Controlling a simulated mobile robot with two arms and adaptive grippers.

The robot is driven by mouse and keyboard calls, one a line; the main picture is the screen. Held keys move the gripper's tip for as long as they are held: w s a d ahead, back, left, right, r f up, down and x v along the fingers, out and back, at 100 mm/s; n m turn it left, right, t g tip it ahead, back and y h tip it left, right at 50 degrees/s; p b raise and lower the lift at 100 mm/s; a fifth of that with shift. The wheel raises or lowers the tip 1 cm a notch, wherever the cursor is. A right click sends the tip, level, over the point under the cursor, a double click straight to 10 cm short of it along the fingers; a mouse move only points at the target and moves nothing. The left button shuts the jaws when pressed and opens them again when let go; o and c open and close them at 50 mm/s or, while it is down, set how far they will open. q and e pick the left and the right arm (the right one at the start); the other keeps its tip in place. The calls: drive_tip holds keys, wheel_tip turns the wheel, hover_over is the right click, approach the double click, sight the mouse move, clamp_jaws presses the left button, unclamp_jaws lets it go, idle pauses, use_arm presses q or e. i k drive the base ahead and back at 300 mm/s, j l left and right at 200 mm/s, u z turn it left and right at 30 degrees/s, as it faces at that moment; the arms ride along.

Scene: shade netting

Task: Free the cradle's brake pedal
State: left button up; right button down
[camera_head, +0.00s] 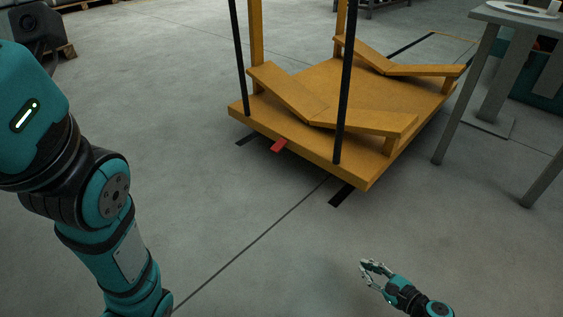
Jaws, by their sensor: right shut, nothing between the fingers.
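The cradle (352,162) is a yellow-orange cart with a flat deck, two V-shaped supports and dark upright posts. A small red brake pedal (279,145) sticks out from under its near edge, left of the middle of that edge. My right gripper (364,268) is low over the floor at the bottom right, in front of the cradle and well apart from the pedal. It is shut and empty. My left arm comes in from the left; its gripper is out of the picture.
A grey table (482,15) with metal legs stands right of the cradle. Black floor marks (342,196) lie at the cradle's near corners. A pallet (67,52) is at the far left. The grey floor in front of the cradle is clear.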

sight(280, 143)
drive_tip(key=i+j+u, duration=0.1)
drive_tip(key=i, duration=0.55)
drive_tip(key=i+j+u, duration=0.15)
drive_tip(key=i, duration=0.55)
